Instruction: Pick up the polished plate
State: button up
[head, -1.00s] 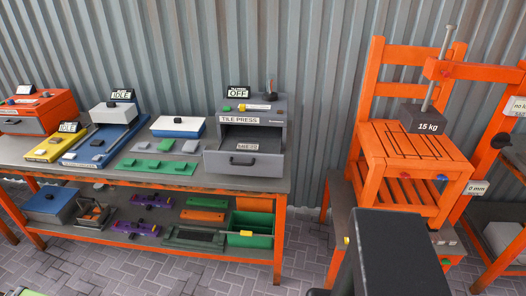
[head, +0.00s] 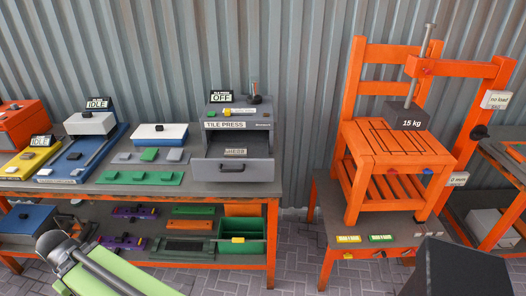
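I cannot tell for certain which piece is the polished plate. Small flat pieces lie on the bench to the left of the tile press: a grey one (head: 174,156), a green one (head: 149,155) and another grey one (head: 122,157). A long green strip (head: 140,178) with small pieces on it lies in front of them. My gripper's fingers are not in view. A green and dark grey part at the lower left looks like my arm, in front of the bench's lower shelf.
The grey tile press (head: 238,140) reads OFF, its drawer front showing. Left are a white-topped blue box (head: 160,131) and machines marked IDLE. The lower shelf holds purple and orange parts and a green bin (head: 242,228). Right, an orange chair-like rig (head: 390,150) carries a 15 kg weight.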

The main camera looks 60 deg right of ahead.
aim_at(230, 151)
jog(key=z, duration=0.4)
jog(key=i, duration=1)
jog(key=z, duration=0.05)
